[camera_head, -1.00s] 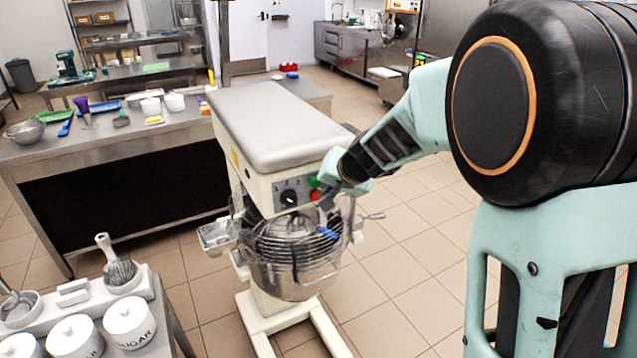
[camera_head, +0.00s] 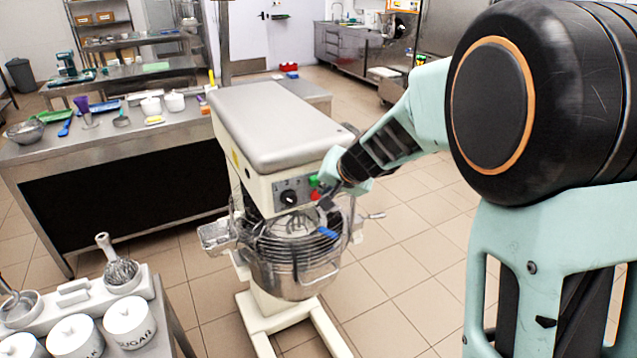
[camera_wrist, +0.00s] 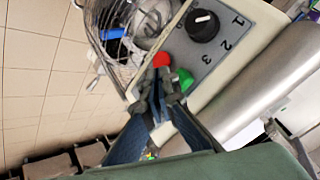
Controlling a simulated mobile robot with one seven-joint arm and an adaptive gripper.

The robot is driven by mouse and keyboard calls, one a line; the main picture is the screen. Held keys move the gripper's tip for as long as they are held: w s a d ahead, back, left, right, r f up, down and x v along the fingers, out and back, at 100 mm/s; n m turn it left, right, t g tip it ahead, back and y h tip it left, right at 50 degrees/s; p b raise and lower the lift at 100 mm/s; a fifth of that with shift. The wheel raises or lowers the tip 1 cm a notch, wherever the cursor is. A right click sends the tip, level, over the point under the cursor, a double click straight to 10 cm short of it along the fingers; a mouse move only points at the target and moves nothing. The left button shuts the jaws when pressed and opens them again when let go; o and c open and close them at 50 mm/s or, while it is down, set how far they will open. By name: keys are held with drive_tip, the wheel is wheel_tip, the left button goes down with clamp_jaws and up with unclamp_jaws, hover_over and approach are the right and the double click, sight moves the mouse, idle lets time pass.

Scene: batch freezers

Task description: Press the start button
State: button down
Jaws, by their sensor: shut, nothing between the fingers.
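The mixer (camera_head: 275,130) has a front control panel with a black knob (camera_head: 288,197), a green button (camera_head: 313,181) and a red button (camera_head: 315,195). In the wrist view, the panel shows the knob (camera_wrist: 202,25), the red button (camera_wrist: 161,60) and the green button (camera_wrist: 184,79). My gripper (camera_wrist: 160,84) is shut and empty, its tips close to both buttons. I cannot tell whether they touch either one. In the head view my gripper (camera_head: 328,196) is at the right side of the panel, partly hidden by my wrist.
A steel bowl (camera_head: 290,278) with a wire guard (camera_head: 272,232) and a blue part (camera_head: 328,233) sits below the panel. A steel table (camera_head: 120,150) with utensils stands behind left. White jars (camera_head: 128,322) stand at front left. The floor at right is clear.

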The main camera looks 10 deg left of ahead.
drive_tip(key=shift+w+a, duration=0.2)
drive_tip(key=shift+w, duration=0.15)
